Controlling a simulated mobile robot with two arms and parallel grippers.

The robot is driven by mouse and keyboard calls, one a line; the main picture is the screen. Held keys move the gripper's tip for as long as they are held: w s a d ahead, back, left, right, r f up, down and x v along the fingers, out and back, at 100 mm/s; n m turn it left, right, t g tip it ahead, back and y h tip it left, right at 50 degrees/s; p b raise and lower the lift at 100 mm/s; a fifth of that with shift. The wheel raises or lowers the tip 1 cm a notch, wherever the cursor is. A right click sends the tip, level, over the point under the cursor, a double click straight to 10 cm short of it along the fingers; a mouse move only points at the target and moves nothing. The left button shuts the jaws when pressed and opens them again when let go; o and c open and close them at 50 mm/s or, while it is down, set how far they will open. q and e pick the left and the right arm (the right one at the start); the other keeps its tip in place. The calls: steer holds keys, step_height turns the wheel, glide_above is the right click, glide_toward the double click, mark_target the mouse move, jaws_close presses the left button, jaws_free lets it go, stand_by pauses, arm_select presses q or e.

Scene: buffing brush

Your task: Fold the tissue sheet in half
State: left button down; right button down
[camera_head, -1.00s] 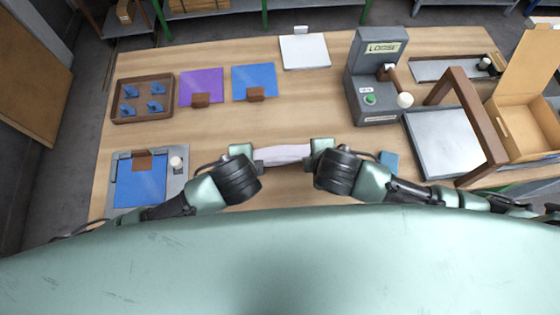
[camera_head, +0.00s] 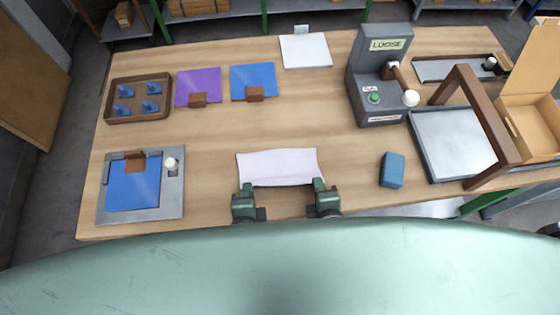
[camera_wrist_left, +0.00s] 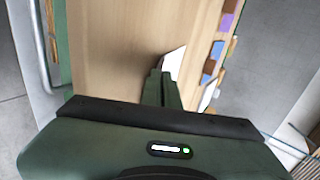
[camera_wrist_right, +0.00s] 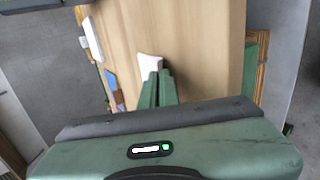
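The tissue sheet (camera_head: 278,166) is a pale, nearly white rectangle spread out near the table's front edge, with a slightly wavy outline. My left gripper (camera_head: 247,188) is at its near left corner and my right gripper (camera_head: 320,184) at its near right corner. In the left wrist view my fingers (camera_wrist_left: 161,75) are close together, with the sheet (camera_wrist_left: 174,62) showing just past the tips. In the right wrist view my fingers (camera_wrist_right: 158,75) are also close together, against a white part of the sheet (camera_wrist_right: 149,64). The pinched corners themselves are hidden.
A blue block (camera_head: 392,170) lies to the right of the sheet. A grey plate with a blue sheet (camera_head: 176,205) is at left. A grey machine (camera_head: 368,100) and a framed tray (camera_head: 445,140) stand at right. Table around the sheet is clear.

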arm_select(q)
steer(key=c, duration=1.3)
jaws_free()
arm_select(e)
steer(key=c, duration=1.3)
jaws_free()
arm_select(q)
steer(key=s+r, duration=0.2)
steer(key=r, duration=0.1)
steer(key=s+r, duration=0.2)
steer(key=r, duration=0.1)
steer(key=s+r, duration=0.2)
steer(key=r, duration=0.1)
arm_select(e)
steer(key=s+r, duration=0.2)
steer(key=r, duration=0.1)
steer(key=s+r, duration=0.2)
steer(key=r, duration=0.1)
steer(key=s+r, duration=0.2)
steer(key=r, duration=0.1)
arm_select(q)
steer(key=shift+s, duration=0.1)
arm_select(e)
steer(key=shift+s, duration=0.1)
